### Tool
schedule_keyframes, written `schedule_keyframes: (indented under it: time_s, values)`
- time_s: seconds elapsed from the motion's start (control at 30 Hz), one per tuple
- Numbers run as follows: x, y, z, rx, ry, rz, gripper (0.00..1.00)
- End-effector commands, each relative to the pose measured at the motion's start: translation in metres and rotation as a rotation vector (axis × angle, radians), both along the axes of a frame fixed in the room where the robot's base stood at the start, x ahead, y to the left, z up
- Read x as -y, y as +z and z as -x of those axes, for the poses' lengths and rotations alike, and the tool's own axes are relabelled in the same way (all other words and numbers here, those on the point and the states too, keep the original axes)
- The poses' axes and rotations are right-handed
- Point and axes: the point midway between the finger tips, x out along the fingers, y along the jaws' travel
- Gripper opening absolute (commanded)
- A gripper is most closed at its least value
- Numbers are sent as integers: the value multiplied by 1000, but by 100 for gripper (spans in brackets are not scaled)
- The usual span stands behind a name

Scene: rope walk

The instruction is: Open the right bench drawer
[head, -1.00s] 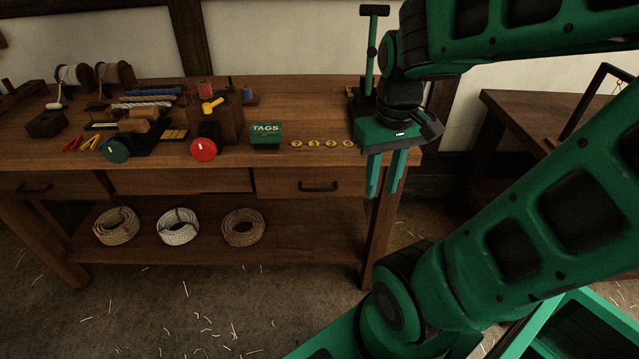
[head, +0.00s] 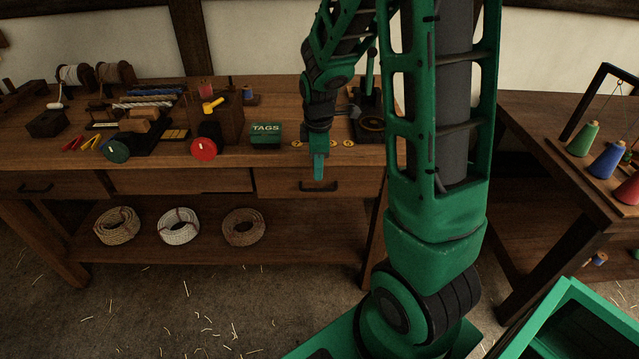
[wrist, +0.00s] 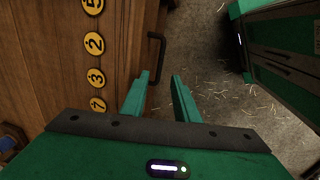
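The right bench drawer (head: 275,182) is a wooden front under the bench top, flush with the bench. Its dark bar handle (head: 331,187) is partly hidden behind my gripper in the head view. My gripper (head: 319,178) points down in front of the drawer, over the handle's middle in the picture. In the wrist view my gripper (wrist: 161,75) has its two fingers apart with nothing between them.
Yellow numbered discs (wrist: 94,43) lie along the bench top's front edge, beside a green TAGS box (head: 265,133). Rope coils (head: 243,227) rest on the lower shelf. A side table (head: 535,120) with thread cones stands at right. The floor before the bench is clear except for scattered straw-like bits.

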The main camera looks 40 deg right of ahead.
Motion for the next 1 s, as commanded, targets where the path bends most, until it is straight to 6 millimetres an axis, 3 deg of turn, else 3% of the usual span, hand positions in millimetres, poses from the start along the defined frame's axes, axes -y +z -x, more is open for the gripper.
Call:
schedule_keyframes:
  time_s: [0.2, 0.5, 0.97, 1.0]
  values:
    - [5, -39, -4, -5, -4, -1, 28]
    - [9, -75, -10, -3, -5, 1, 28]
    - [10, -84, -12, -1, -6, -1, 28]
    - [10, -84, -12, -1, -6, -1, 18]
